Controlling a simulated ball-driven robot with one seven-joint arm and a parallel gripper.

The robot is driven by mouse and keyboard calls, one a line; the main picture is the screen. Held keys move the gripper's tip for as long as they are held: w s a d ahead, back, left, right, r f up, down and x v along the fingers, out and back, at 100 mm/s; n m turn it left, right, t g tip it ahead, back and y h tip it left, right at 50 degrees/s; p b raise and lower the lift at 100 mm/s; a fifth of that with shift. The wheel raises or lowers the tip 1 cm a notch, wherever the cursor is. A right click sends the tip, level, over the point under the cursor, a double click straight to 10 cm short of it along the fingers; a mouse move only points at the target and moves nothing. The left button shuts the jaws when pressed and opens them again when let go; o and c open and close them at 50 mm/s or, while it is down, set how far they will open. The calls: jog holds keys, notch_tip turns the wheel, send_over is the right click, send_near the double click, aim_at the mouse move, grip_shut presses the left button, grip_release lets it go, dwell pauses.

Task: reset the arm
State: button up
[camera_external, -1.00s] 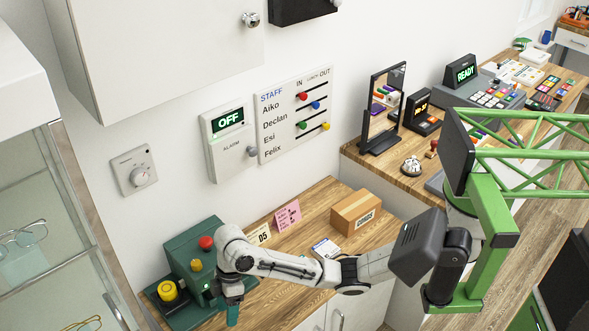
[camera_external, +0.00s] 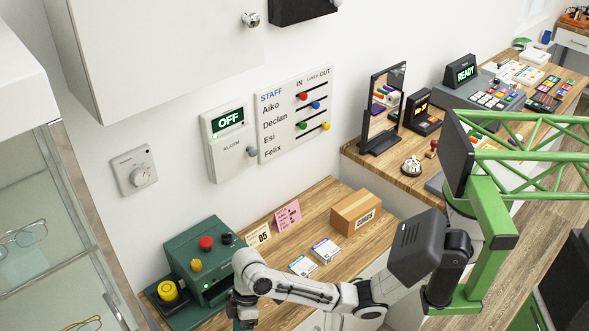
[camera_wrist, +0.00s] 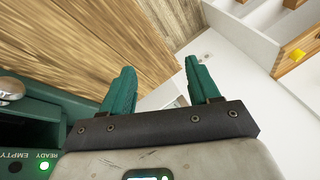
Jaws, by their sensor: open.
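My arm (camera_external: 300,289) reaches left from my green body in the external view, bent downward at its end. My gripper (camera_external: 243,321) hangs low at the bottom of that view, by the front of the green machine (camera_external: 190,250); its fingertips are hardly visible there. In the wrist view my gripper (camera_wrist: 160,68) shows two teal fingers spread apart with nothing between them. The green machine (camera_wrist: 40,130) fills the lower left of the wrist view, with a lit light by READY.
The wooden counter (camera_external: 318,210) holds two small boxes, a pink card (camera_external: 287,216), a 05 card (camera_external: 258,235) and a cardboard box (camera_external: 356,213). A glass cabinet (camera_external: 50,200) stands at left. Wooden floor and white cabinet fronts show beyond my fingers in the wrist view.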

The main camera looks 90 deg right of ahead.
jog(key=s+f, duration=0.1)
jog(key=s+a+t, duration=0.1)
jog(key=shift+s+a+f+m, duration=0.25)
jog(key=shift+s+f+m, duration=0.05)
jog(key=shift+f+m, duration=0.1)
jog(key=s+d+f+m+t+h, duration=0.1)
jog(key=s+d+f+m+h, duration=0.15)
jog(key=s+d, duration=0.45)
jog(key=s+d+f+m+t+h, duration=0.1)
jog(key=s+d+t+h, duration=0.3)
jog(key=s, duration=0.6)
jog(key=s+d+f+g+y, duration=0.1)
jog(key=s+f+g, duration=0.4)
jog(key=s, duration=0.4)
jog(key=shift+s+d+f+g, duration=0.25)
jog(key=shift+s+f+g, duration=0.15)
jog(key=shift+g, duration=0.3)
jog(key=shift+m+y, duration=0.25)
